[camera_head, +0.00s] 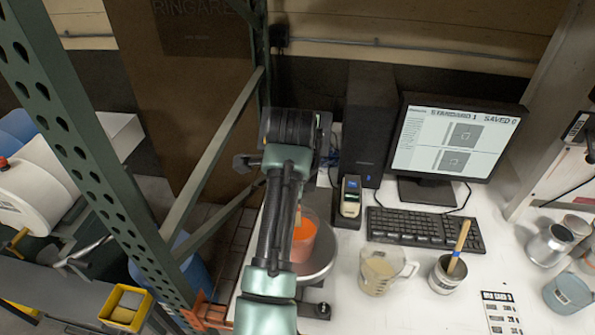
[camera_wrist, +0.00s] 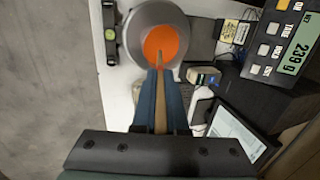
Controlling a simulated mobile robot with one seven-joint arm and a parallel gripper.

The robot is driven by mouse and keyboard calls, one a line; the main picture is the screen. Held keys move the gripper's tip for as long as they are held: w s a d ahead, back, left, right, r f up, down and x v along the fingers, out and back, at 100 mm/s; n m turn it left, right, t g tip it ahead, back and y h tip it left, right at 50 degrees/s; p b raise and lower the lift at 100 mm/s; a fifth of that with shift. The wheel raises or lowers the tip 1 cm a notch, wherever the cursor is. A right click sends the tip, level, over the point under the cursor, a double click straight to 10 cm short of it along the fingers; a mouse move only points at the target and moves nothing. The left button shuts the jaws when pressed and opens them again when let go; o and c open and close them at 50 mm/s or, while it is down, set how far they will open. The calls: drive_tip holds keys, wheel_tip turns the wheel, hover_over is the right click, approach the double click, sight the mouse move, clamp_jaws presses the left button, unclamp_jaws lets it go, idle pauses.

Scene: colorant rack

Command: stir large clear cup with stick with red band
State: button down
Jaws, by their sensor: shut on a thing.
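The large clear cup (camera_head: 303,243) holds orange liquid and stands on a round metal scale plate (camera_head: 323,262), partly hidden behind my arm. In the wrist view the orange liquid (camera_wrist: 165,43) fills the round cup opening ahead of the fingers. My gripper (camera_wrist: 160,78) is shut on a wooden stick (camera_wrist: 160,112), which runs between its blue fingers. The stick's far end points at the orange liquid and overlaps it in the picture; I cannot tell how deep it reaches. No red band shows on the visible part of the stick.
A clear beaker (camera_head: 380,272) with pale liquid stands right of the scale. Beside it, a metal can (camera_head: 446,276) holds a stick with a blue band (camera_head: 463,235). A keyboard (camera_head: 420,228) and monitor (camera_head: 455,145) are behind. A green rack post (camera_head: 95,140) stands left.

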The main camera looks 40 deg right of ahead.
drive_tip(key=shift+r, duration=2.45)
